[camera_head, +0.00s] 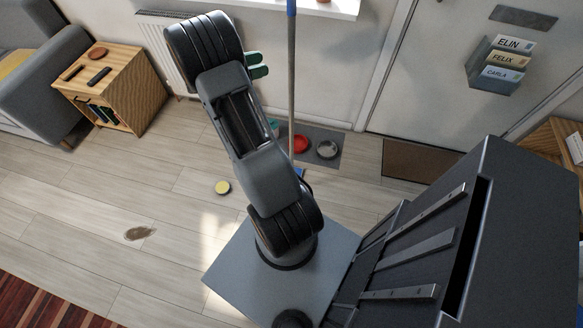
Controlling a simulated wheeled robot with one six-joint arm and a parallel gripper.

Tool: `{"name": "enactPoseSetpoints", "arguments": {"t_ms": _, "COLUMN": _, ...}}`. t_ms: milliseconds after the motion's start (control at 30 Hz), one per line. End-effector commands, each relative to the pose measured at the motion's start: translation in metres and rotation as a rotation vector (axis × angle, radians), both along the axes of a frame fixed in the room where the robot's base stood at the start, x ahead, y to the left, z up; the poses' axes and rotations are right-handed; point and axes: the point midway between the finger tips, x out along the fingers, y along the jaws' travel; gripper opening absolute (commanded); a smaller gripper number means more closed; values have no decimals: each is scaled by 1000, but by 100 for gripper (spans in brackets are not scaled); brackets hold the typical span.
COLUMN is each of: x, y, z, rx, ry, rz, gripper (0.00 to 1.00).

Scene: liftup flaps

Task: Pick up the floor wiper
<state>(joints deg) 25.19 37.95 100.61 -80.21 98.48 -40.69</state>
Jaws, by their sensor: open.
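The floor wiper (291,90) stands upright, a thin grey pole with a blue top end. Its lower end is partly hidden behind my arm; a bit of blue shows there near the floor. My gripper (265,65) shows as two short green fingers beyond the far end of my arm, left of the pole. The fingers are open with a small gap and point toward the pole. They look apart from it, with nothing seen between them; the depth between them is hard to judge.
A grey mat (326,133) with a red bowl (301,144) and a metal bowl (327,149) lies by the wall. A wooden cabinet (118,86) stands left. The left floor is mostly clear.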

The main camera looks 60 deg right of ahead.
Motion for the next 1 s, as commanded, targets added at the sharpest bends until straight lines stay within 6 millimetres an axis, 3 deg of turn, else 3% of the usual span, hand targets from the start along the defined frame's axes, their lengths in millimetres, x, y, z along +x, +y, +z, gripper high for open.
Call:
{"name": "enactPoseSetpoints", "arguments": {"t_ms": 300, "x": -34, "y": -43, "z": 1, "rx": -2, "ry": 3, "rz": -3, "gripper": 55}}
{"name": "enactPoseSetpoints", "arguments": {"t_ms": 633, "x": -48, "y": -60, "z": 0, "rx": 0, "ry": 1, "rz": -3, "gripper": 55}}
{"name": "enactPoseSetpoints", "arguments": {"t_ms": 1000, "x": -73, "y": -94, "z": 0, "rx": 0, "ry": 1, "rz": -2, "gripper": 55}}
